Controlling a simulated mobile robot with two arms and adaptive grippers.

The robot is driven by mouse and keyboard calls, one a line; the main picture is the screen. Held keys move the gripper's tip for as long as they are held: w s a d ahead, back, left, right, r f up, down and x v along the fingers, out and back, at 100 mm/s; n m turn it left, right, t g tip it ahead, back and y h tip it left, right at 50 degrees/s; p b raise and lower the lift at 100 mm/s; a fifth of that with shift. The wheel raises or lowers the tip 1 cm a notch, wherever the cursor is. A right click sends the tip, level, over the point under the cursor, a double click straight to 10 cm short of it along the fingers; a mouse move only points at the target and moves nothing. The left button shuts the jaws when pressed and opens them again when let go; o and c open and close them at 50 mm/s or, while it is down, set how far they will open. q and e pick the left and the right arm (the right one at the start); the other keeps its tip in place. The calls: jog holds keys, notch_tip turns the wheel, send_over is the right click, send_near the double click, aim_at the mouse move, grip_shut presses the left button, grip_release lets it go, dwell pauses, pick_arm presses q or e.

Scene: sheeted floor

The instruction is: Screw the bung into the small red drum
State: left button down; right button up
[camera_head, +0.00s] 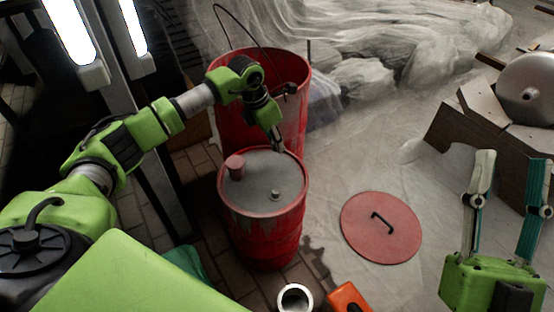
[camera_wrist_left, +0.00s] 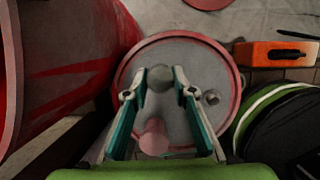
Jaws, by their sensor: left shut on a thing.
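The small red drum (camera_head: 262,240) stands upright, with a grey top that carries a reddish cylinder (camera_head: 235,166) and a small metal fitting (camera_head: 275,195). In the left wrist view the drum top (camera_wrist_left: 190,60) lies behind my fingers, with the cylinder (camera_wrist_left: 153,138) and fitting (camera_wrist_left: 211,97) on it. My left gripper (camera_head: 279,141) is over the far part of the top. Its fingers are shut on a grey round piece, seemingly the bung (camera_wrist_left: 160,78); whether it touches the top is unclear. My right gripper (camera_head: 512,165) is open and empty, pointing up at the right.
A larger open red drum (camera_head: 305,85) with a wire handle stands close behind. A red lid (camera_head: 381,228) with a black handle lies on the floor to the right. A white ring-shaped item (camera_head: 295,298) and an orange tool (camera_head: 347,297) are in front. Crumpled sheeting lies behind.

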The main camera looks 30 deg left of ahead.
pick_arm(q)
jog(key=shift+r, duration=0.4)
jog(key=shift+r+p, duration=0.2)
jog(key=shift+p, duration=0.25)
pick_arm(e)
jog(key=shift+w+a+f+g+h, duration=0.15)
jog(key=shift+w+f+g, duration=0.45)
jog(key=shift+w+f, duration=0.3)
jog(key=shift+w+a+f+g+h, duration=0.15)
jog(key=shift+w+f+g, duration=0.5)
jog(key=shift+f, duration=0.45)
jog(key=shift+d, duration=0.1)
